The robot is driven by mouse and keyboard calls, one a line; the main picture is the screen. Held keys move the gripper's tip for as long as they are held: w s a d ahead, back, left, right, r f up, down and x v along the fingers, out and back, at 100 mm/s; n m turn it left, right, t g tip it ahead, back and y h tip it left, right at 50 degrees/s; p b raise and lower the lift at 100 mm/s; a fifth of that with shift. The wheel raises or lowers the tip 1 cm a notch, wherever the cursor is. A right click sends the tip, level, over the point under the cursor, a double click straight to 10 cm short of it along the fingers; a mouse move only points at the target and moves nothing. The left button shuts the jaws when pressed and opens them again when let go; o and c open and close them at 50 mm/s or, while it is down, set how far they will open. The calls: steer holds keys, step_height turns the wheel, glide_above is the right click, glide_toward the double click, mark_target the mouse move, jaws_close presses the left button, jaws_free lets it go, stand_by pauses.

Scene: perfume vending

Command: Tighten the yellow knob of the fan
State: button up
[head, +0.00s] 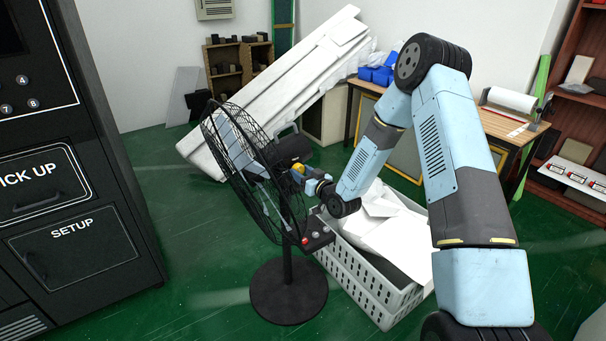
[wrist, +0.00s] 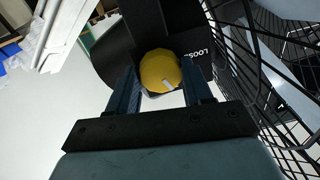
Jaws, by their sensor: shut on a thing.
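The fan (head: 287,284) stands on the green floor on a round black base, its wire cage facing left. The yellow knob (head: 298,169) sits on the back of the fan's black housing. In the wrist view the yellow knob (wrist: 160,72) has a pale mark at its lower right, and the word LOOSE is printed on the housing beside it. My gripper (head: 304,174) reaches the knob from the right. In the wrist view my gripper (wrist: 160,88) has one finger on each side of the knob and is shut on it.
A black vending machine (head: 70,180) stands at the left. A white crate (head: 372,298) filled with white sheets is right of the fan. A large white slab (head: 290,85) leans behind it. A wooden table (head: 500,130) and shelf stand at the right.

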steer(key=shift+d+m, duration=0.1)
steer(key=shift+m, duration=0.6)
steer(key=o, duration=1)
steer(key=v, duration=1.3)
steer(key=shift+s+d+f, duration=0.15)
steer(key=shift+s, duration=0.1)
